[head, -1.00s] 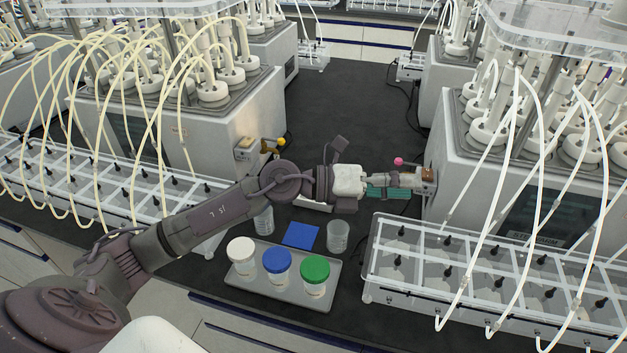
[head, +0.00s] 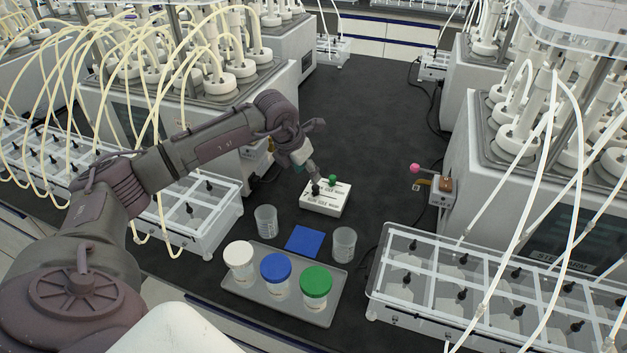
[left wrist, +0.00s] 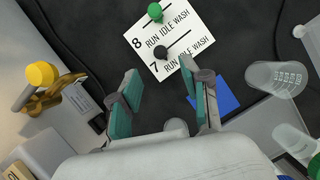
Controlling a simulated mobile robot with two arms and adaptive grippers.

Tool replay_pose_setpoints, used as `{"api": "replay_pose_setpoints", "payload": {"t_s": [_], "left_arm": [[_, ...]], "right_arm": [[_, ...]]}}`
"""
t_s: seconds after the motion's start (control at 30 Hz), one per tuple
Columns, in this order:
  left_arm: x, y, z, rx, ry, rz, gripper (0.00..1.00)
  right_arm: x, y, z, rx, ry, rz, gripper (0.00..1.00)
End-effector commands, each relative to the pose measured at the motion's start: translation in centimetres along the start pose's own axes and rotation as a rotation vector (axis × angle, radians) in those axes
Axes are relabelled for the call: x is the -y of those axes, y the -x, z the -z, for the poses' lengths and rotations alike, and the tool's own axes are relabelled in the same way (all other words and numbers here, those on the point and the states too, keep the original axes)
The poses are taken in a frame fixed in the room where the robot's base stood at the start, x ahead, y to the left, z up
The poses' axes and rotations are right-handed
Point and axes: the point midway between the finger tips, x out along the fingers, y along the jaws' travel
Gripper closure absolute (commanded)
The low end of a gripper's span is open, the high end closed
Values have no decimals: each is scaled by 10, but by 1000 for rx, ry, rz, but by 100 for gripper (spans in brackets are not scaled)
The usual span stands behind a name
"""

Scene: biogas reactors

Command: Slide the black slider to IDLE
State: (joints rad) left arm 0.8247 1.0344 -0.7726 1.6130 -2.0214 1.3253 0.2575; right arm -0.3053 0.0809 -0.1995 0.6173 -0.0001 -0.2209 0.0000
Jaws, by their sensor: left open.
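A white slider box (head: 324,200) lies on the dark bench between the reactor units. It carries a black slider (head: 316,188) and a green slider (head: 332,181). In the left wrist view the black slider (left wrist: 160,52) is in the row marked 7 and the green slider (left wrist: 155,12) in the row marked 8. Both rows read RUN, IDLE, WASH. The black slider's exact stop is hard to tell. My left gripper (head: 311,167) is open above the box, just behind the black slider in the head view. Its teal fingers (left wrist: 158,70) are apart and empty. My right gripper is not in view.
A tray (head: 240,287) with white, blue and green lidded jars stands in front. A blue square (head: 304,240) lies between two clear cups. A yellow knob on a brass valve (left wrist: 40,75) is close at left. A pink knob (head: 414,168) is at right. Bench behind the box is clear.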

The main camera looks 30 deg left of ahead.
Motion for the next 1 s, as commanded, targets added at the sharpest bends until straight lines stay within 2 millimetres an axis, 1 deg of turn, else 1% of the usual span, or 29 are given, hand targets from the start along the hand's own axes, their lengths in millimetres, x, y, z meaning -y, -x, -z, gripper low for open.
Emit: {"api": "replay_pose_setpoints", "payload": {"t_s": [0.03,0.1,0.2,0.33,0.5,0.73,0.77,1.0], "left_arm": [[2,-10,0,-3,0,3,53],[1,-24,0,-2,1,3,53],[1,-41,0,-2,0,2,53],[1,-56,0,0,0,3,53],[1,-65,0,1,-1,1,53],[1,-66,0,1,-1,1,53],[1,-66,0,1,-1,1,55],[1,-66,0,2,-1,2,95]], "right_arm": [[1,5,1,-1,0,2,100],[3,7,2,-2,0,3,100],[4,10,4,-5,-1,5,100],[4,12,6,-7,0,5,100],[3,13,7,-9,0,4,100],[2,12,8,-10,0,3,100],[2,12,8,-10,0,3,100],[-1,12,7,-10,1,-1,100]]}}
